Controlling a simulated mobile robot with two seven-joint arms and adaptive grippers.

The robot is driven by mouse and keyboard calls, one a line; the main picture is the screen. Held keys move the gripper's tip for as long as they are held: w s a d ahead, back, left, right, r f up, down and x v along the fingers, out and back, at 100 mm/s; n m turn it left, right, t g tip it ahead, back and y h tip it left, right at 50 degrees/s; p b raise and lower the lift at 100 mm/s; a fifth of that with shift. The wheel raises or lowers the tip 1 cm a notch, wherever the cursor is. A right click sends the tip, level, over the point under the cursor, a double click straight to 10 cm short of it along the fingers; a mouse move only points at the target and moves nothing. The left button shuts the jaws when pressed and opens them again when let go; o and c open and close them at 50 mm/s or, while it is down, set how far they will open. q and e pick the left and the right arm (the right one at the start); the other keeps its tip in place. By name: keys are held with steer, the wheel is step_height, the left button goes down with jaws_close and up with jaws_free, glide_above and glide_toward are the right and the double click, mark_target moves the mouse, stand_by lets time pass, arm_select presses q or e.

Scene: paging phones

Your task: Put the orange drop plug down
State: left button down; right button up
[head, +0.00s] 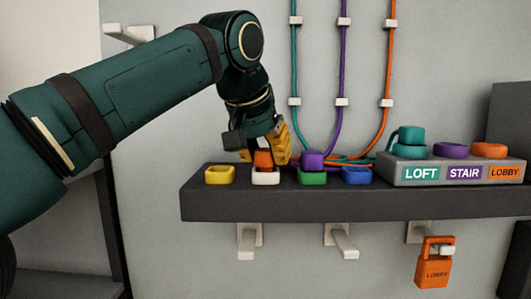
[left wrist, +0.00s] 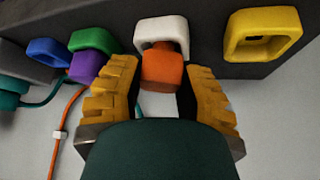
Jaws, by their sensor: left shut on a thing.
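The orange drop plug (head: 263,158) is at the white socket (head: 265,178) on the dark shelf. It looks upright; I cannot tell how far into the socket it sits. My left gripper (head: 266,150) has yellow fingers and is shut on the orange plug from behind and above. In the left wrist view the orange plug (left wrist: 162,71) lies between the yellow fingers (left wrist: 162,88), against the white socket (left wrist: 161,30). My right gripper is not in view.
A purple plug (head: 312,160) stands at the green socket (head: 312,178). Yellow (head: 220,175) and blue (head: 357,175) sockets look empty. A grey block (head: 430,182) labelled LOFT, STAIR, LOBBY holds a teal plug (head: 410,136). Cords run down the wall.

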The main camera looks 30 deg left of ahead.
arm_select(q)
steer(key=shift+f, duration=0.2)
steer(key=c, duration=0.7)
jaws_free()
steer(key=shift+r, duration=0.1)
steer(key=shift+r, duration=0.2)
steer(key=p+v, duration=0.2)
steer(key=v, duration=1)
